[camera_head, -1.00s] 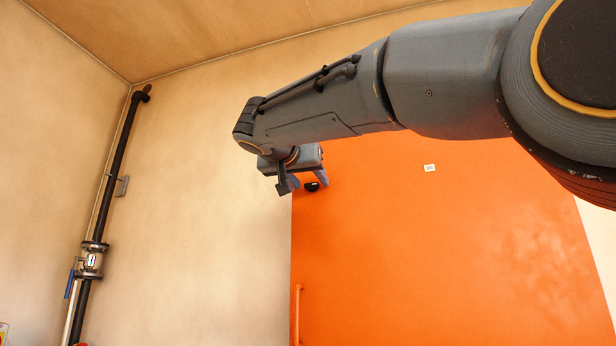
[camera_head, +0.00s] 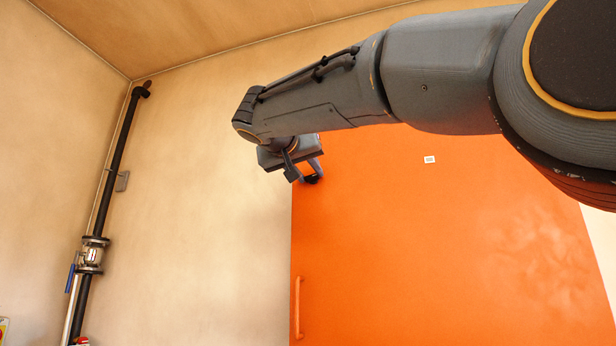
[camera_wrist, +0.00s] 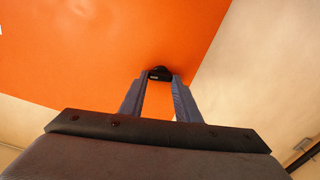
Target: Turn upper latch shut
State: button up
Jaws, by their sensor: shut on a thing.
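The upper latch (camera_wrist: 160,72) is a small black piece on the orange door (camera_head: 420,240), near the door's upper left edge in the head view. My gripper (camera_head: 304,180) is at the latch, with its two fingers on either side of it. In the wrist view my gripper (camera_wrist: 160,78) is shut on the latch, which sits between the fingertips. In the head view the latch is mostly hidden by the fingers, so its exact turn angle cannot be told.
An orange handle (camera_head: 298,307) is lower on the door's left edge. A small white label (camera_head: 429,160) is on the door. A black pipe (camera_head: 118,160) with a steel valve (camera_head: 92,254) runs down the wall at left. The wall between is bare.

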jog(key=n+b, duration=0.1)
jog(key=n, duration=0.2)
jog(key=shift+a+f+n, duration=0.1)
jog(key=shift+n, duration=0.2)
jog(key=n, duration=0.4)
jog(key=shift+n, duration=0.3)
jog(key=n, duration=0.4)
jog(key=shift+f+n+p, duration=0.1)
jog(key=shift+n+p, duration=0.5)
jog(key=shift+n, duration=1)
jog(key=shift+a, duration=0.1)
jog(key=o, duration=1)
jog(key=shift+o, duration=0.2)
